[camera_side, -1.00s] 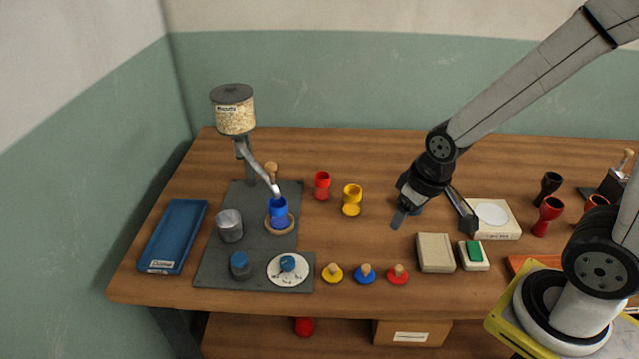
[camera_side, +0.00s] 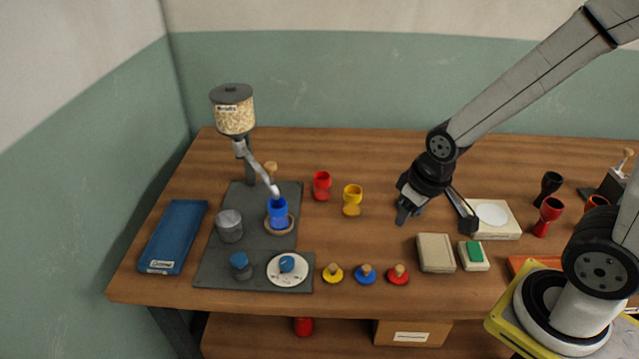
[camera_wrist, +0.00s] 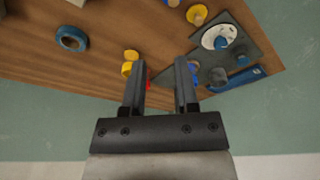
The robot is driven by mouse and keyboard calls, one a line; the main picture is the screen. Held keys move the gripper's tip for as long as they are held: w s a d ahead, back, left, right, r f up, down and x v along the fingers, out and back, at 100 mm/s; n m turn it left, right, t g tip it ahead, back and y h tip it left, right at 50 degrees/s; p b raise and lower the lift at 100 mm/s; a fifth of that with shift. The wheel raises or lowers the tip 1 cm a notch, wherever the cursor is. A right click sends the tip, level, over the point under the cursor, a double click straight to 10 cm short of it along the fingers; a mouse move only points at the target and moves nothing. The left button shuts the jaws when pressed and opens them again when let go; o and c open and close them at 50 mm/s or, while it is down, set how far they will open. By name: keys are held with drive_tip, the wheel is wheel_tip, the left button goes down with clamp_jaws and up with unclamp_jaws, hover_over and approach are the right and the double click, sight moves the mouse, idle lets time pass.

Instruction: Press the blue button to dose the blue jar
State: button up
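The blue jar (camera_side: 278,210) stands upright on a round tan ring (camera_side: 291,223), just under the metal spout (camera_side: 268,180) of the dispenser. A blue-topped knob (camera_side: 240,261) sits on a grey base at the front of the dark plate. Another blue knob (camera_side: 287,264) sits on a round white dial (camera_side: 289,279). I cannot tell for sure which is the blue button. My gripper (camera_side: 436,216) is open and empty, above the table well to the right of both knobs. The wrist view shows its fingers (camera_wrist: 160,88) spread apart.
The dispenser hopper (camera_side: 234,112) holds pale grains. Yellow, blue and red knobbed discs (camera_side: 365,275) line the front edge. A blue tray (camera_side: 172,236) lies left. A blue ring (camera_wrist: 71,39) shows in the wrist view.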

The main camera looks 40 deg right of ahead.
clamp_jaws()
idle(1.4)
